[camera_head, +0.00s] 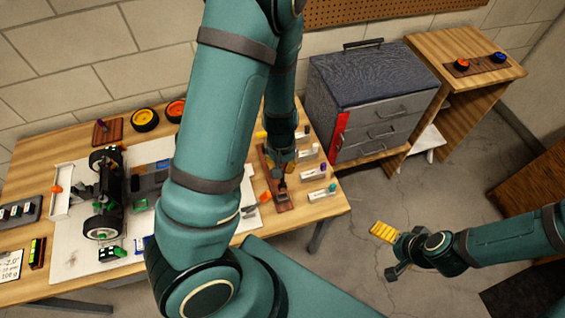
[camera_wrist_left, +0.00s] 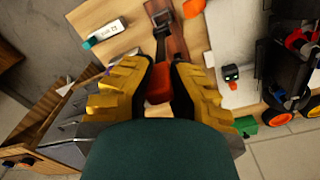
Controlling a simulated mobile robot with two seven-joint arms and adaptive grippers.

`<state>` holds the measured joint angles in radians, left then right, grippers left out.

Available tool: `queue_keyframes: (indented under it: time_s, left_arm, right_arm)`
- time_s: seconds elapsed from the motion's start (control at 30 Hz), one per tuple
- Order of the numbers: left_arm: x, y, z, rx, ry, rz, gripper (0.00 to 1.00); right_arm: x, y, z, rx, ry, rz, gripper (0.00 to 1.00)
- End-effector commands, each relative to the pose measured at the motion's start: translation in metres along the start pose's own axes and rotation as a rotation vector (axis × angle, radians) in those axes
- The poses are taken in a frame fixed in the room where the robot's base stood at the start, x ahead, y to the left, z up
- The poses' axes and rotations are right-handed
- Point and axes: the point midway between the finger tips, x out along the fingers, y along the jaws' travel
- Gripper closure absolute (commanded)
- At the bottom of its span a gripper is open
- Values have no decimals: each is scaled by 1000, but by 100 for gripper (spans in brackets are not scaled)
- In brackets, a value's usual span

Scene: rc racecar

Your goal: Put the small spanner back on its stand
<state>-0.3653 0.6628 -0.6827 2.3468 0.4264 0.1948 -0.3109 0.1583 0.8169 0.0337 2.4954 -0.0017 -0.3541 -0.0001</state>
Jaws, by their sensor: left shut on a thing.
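My left gripper (camera_head: 283,162) is low over the long brown wooden stand (camera_head: 284,207) at the table's right side. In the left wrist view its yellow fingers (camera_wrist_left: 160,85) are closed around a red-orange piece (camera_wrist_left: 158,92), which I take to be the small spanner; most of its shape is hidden. The stand (camera_wrist_left: 178,45) runs away just beyond the fingertips, with a dark fitting (camera_wrist_left: 161,18) on it. I cannot tell whether the held piece touches the stand. My right gripper (camera_head: 384,232) is far right over the floor, its yellow fingers seen as one block.
Several white labelled blocks (camera_head: 321,194) line the table edge right of the stand. An orange-handled tool (camera_head: 265,197) lies left of it. The racecar (camera_head: 104,195) stands on a white mat at left. A grey drawer cabinet (camera_head: 375,105) is behind right.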

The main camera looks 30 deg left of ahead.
Motion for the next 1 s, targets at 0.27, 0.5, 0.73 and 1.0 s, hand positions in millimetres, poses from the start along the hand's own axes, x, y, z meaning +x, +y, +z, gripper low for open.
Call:
queue_keyframes:
  time_s: [0.27, 0.5, 0.73, 1.0]
  left_arm:
    - [19, 0, 0, 1, 0, 0, 100]
    - [41, -1, 0, 1, 0, 1, 100]
    - [52, -1, 0, 1, 0, 1, 100]
    - [51, -1, 0, 1, 0, 1, 100]
  right_arm:
    - [16, 6, 2, 2, 2, 1, 0]
    - [34, 13, 5, 4, 3, 3, 0]
    - [44, 16, 6, 4, 4, 5, 0]
    - [43, 16, 6, 4, 4, 6, 0]
